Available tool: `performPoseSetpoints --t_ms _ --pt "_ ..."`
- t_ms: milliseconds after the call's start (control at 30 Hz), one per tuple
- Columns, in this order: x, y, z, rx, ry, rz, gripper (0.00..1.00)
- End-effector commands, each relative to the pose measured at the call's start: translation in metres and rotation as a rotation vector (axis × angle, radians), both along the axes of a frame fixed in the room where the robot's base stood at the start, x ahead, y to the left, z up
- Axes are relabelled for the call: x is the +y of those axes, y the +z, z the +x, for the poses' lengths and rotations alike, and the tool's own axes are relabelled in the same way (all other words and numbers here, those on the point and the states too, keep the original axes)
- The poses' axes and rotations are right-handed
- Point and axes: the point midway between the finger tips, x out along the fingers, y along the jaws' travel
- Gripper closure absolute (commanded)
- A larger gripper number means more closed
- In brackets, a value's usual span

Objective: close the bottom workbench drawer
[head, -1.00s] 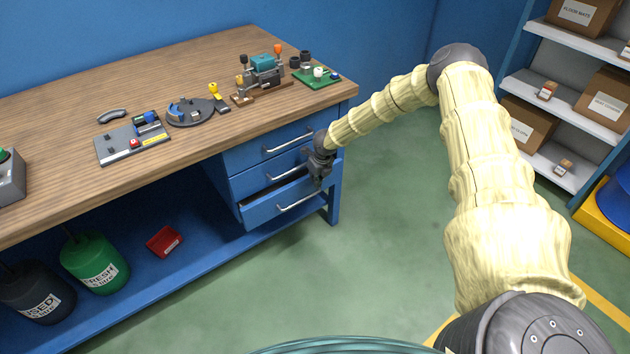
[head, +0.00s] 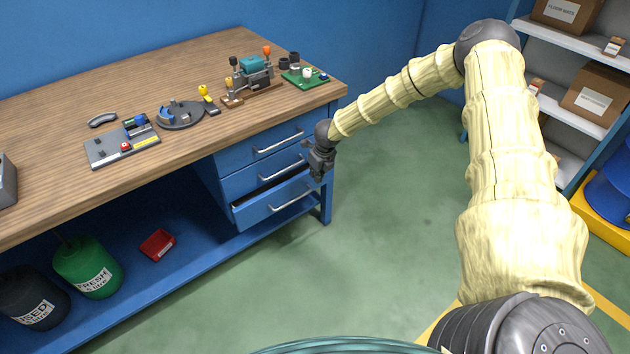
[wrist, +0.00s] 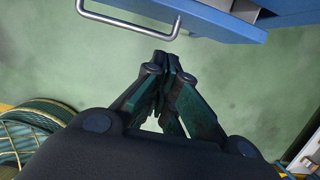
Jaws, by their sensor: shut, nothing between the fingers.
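The blue bottom drawer (head: 262,208) of the workbench stands partly open, with a dark gap along its top edge. Its silver bar handle (head: 292,201) runs across the front. In the wrist view the handle (wrist: 130,30) shows at the top, just beyond my fingertips, with the drawer's blue edge (wrist: 220,22) to its right. My gripper (head: 319,177) is shut and empty. It is by the right end of the drawer front, pointing down; I cannot tell whether it touches it. In the wrist view the closed fingers (wrist: 162,62) point towards the handle's right end.
The two drawers above (head: 265,150) look shut. The wooden benchtop (head: 60,110) carries several tools and fixtures. Green (head: 88,268) and black (head: 30,300) containers and a red tray (head: 158,244) sit on the lower shelf. Shelving with boxes (head: 595,98) stands at right.

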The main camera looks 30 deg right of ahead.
Motion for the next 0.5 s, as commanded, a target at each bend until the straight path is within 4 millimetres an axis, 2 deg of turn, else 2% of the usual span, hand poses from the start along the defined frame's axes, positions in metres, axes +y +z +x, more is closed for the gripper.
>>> performPoseSetpoints --t_ms 100,267,500 --pt "0.000 0.013 -0.003 -0.001 0.000 0.000 1.00" --pt "-0.001 0.023 -0.005 -0.001 0.000 0.000 1.00" --pt "0.006 0.018 -0.009 -0.017 0.077 -0.051 1.00"
